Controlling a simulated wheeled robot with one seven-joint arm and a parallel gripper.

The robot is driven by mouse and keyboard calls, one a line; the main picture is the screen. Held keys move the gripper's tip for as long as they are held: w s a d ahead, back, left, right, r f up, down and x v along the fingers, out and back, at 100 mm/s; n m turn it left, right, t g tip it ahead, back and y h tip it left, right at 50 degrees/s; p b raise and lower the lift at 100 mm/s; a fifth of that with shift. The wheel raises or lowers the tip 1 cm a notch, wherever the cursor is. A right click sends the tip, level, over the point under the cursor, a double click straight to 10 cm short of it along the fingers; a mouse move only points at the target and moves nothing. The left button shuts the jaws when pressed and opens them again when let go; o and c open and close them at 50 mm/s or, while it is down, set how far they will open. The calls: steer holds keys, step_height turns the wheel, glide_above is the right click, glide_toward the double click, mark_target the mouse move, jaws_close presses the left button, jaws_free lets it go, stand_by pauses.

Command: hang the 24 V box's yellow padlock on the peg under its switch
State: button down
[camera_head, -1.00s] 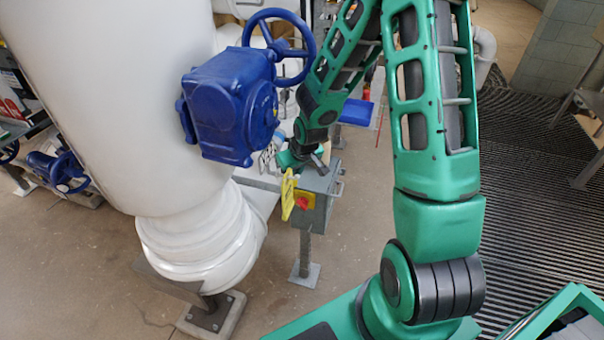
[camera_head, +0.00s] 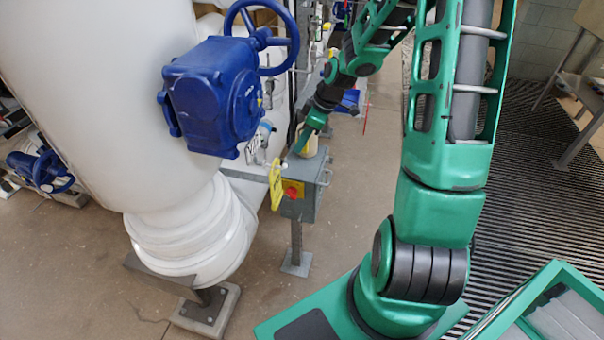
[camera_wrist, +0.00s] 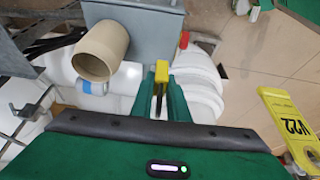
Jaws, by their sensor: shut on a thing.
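My gripper (camera_wrist: 161,95) is shut on the yellow padlock (camera_wrist: 161,78), whose yellow body shows between the green fingertips in the wrist view. Its shackle cannot be made out clearly. The grey box (camera_head: 306,204) stands on a post in the head view, with a red switch (camera_head: 292,189) on its front. The box's side (camera_wrist: 145,32) and a bit of the red switch (camera_wrist: 184,40) show beyond my fingers in the wrist view. My gripper (camera_head: 298,147) is at the box's upper front edge in the head view. The peg is not visible.
A beige cylinder (camera_wrist: 101,50) is by the box top. A blue valve actuator (camera_head: 212,97) and a thick white pipe (camera_head: 95,100) stand left.

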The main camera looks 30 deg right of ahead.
steer(key=shift+f, duration=4.85)
steer(key=shift+f, duration=0.15)
steer(key=c, duration=1.7)
jaws_free()
steer(key=v, duration=1.1)
steer(key=shift+w, duration=0.1)
